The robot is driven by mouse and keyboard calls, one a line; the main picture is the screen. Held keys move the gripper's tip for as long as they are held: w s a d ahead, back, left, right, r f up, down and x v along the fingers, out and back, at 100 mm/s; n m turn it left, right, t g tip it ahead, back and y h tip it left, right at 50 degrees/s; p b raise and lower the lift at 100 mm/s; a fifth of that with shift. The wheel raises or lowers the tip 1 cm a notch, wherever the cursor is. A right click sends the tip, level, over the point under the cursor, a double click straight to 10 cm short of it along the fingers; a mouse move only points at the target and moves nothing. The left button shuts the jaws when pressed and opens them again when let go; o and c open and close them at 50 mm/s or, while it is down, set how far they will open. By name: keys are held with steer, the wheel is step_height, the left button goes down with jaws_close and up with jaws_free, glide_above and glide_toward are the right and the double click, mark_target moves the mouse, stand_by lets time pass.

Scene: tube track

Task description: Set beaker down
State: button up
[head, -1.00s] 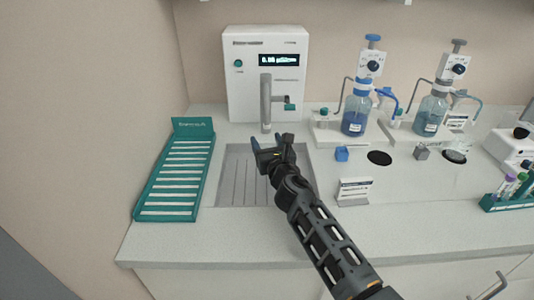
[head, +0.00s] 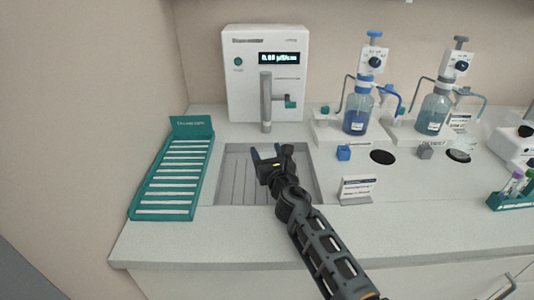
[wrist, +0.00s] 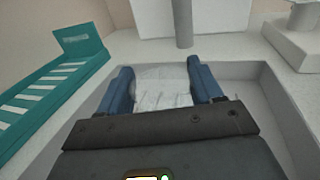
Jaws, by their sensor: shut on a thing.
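My gripper (head: 266,154) is over the recessed grey sink (head: 236,190), below and in front of the spout of the white water dispenser. In the wrist view its two blue fingers (wrist: 164,90) are shut on a clear, see-through beaker (wrist: 162,86). The beaker's faint outline shows between the fingers, over the sink. I cannot tell whether its base touches the sink floor. In the head view the beaker is too faint to make out.
The white dispenser (head: 240,85) with its grey spout (head: 265,103) stands behind the sink. A teal slatted rack (head: 133,200) is at the left. The front counter is clear.

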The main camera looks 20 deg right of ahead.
steer(key=shift+f, duration=0.25)
steer(key=o, duration=0.7)
steer(key=shift+s, duration=0.1)
steer(key=o, duration=0.3)
steer(key=shift+f, duration=0.25)
steer(key=shift+o, duration=0.2)
steer(key=shift+r, duration=0.3)
steer(key=shift+r+p, duration=0.5)
steer(key=shift+p, duration=0.2)
steer(key=s, duration=0.4)
steer(key=s+p, duration=0.1)
steer(key=s, duration=0.3)
steer(key=s+p, duration=0.1)
steer(key=s, duration=0.2)
steer(key=shift+s+a+r, duration=0.1)
steer(key=shift+s+a, duration=0.2)
steer(key=shift+s, duration=0.1)
